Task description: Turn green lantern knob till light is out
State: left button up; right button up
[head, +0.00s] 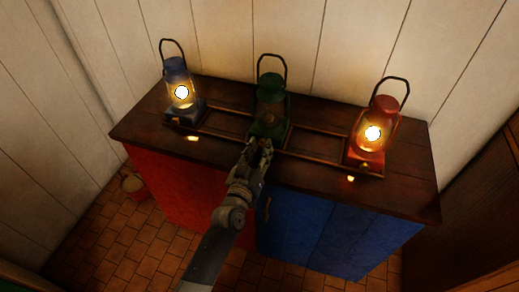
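The green lantern (271,102) stands upright in the middle of the cabinet top, its handle raised. Its globe is dark, with no glow showing, unlike the lanterns on either side. My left gripper (260,147) reaches up from below to the front of the green lantern's base. Its fingers are at the base, where they overlap it in the picture. The knob is hidden or too small to make out, so I cannot tell whether the fingers hold it. My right gripper is not in view.
A lit blue lantern (176,69) stands on the left and a lit red lantern (385,107) on the right. Low rails run between them on the dark wooden top (409,180). The cabinet has a red front (175,188) and blue doors (335,242). A plank wall stands close behind.

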pick_arm(q)
jog(key=shift+s, duration=0.1)
jog(key=shift+s+a, duration=0.15)
jog(key=shift+s, duration=0.15)
jog(key=v, duration=1.1)
jog(key=shift+s, duration=0.1)
